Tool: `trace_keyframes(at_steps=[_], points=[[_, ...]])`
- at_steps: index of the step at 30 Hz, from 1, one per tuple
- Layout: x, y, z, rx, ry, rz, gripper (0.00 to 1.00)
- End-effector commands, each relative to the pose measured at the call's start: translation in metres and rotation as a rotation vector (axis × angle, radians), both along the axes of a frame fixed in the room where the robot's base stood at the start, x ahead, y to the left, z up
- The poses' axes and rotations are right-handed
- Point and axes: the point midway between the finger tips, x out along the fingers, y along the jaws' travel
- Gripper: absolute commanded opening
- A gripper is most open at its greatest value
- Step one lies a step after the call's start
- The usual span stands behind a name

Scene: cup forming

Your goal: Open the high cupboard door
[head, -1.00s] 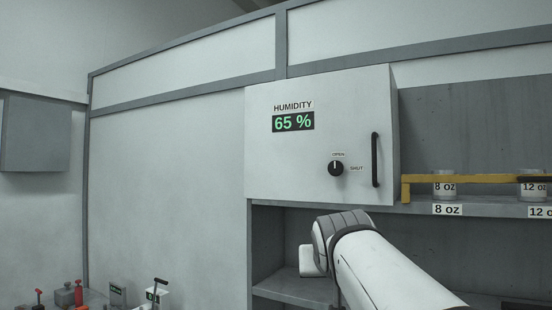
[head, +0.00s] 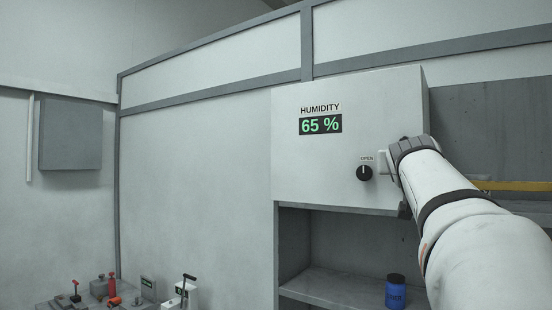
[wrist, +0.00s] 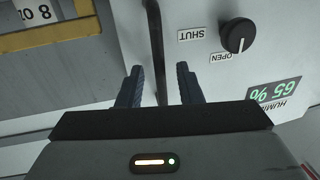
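The high cupboard door (head: 330,165) is closed, with a humidity display reading 65 %. Its black knob (head: 364,173) has its mark towards OPEN; the knob also shows in the wrist view (wrist: 237,36). The dark upright bar handle (wrist: 155,40) shows in the wrist view near the door's edge; in the head view my arm hides it. My gripper (wrist: 158,72) is open, with one finger on each side of the handle in the picture. A gap shows between each finger and the bar. I cannot tell how deep the bar sits between the fingers.
An open shelf (head: 330,285) lies below the cupboard, with a blue jar (head: 395,292) on it. A yellow bar (wrist: 45,38) crosses the shelf beside the door. Several red and black tools stand low at left. A grey wall box (head: 70,134) hangs at far left.

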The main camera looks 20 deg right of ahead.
Motion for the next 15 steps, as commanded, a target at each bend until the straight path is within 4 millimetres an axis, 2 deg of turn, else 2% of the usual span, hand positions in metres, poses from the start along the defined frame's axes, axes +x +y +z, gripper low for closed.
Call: trace_keyframes(at_steps=[9, 15], points=[[0.0028, -0.0017, -0.0006, -0.001, 0.001, 0.001, 0.32], [0.0029, -0.0014, -0.0007, -0.001, 0.001, 0.001, 0.15]])
